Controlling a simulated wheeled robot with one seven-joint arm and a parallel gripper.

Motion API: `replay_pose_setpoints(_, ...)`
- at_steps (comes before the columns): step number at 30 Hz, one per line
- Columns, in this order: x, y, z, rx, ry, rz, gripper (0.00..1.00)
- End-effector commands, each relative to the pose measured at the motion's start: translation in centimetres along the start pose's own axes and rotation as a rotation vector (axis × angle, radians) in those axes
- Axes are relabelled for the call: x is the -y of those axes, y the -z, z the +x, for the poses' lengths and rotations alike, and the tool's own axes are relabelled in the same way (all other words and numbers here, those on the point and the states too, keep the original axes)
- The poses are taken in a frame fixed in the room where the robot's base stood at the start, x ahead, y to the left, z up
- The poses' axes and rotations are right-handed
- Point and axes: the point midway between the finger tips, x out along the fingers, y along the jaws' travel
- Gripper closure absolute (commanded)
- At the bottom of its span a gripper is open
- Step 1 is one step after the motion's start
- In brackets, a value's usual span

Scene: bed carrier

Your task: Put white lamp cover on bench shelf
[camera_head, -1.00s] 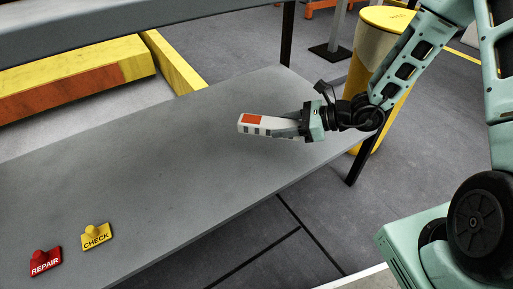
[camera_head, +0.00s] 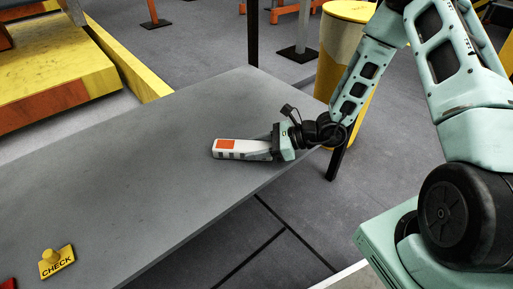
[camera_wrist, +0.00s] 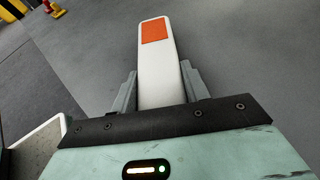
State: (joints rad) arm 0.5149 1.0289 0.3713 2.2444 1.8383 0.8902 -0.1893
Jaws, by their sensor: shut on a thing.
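The white lamp cover (camera_head: 240,148), a long white piece with an orange patch, is in my gripper (camera_head: 255,150) in the head view. In the wrist view the lamp cover (camera_wrist: 158,70) points away between the two fingers of my gripper (camera_wrist: 158,88), which are shut on its sides. The grey bench shelf (camera_head: 130,165) lies beneath them. The cover is low over the shelf's right part near its front edge; whether it touches the surface I cannot tell.
A yellow CHECK tag (camera_head: 57,262) lies on the shelf at lower left, and a red tag (camera_head: 8,284) is partly cut off there. A dark post (camera_head: 253,35) rises at the shelf's back corner. A yellow bin (camera_head: 335,70) stands beyond its right end. The shelf's middle is clear.

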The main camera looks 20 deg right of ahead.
Motion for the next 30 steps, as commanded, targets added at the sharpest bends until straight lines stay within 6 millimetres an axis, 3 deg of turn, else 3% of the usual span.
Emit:
replay_pose_setpoints(2,0.0,0.3,0.1,0.000,0.000,0.000,0.77)
replay_pose_setpoints(3,0.0,0.2,0.1,0.000,0.000,0.000,0.46)
replay_pose_setpoints(5,0.0,0.2,0.1,0.000,0.000,0.000,0.33)
replay_pose_setpoints(17,0.0,-0.3,-0.7,-0.001,0.001,0.001,0.33)
replay_pose_setpoints(30,0.1,-0.5,-9.3,-0.001,0.004,0.002,0.33)
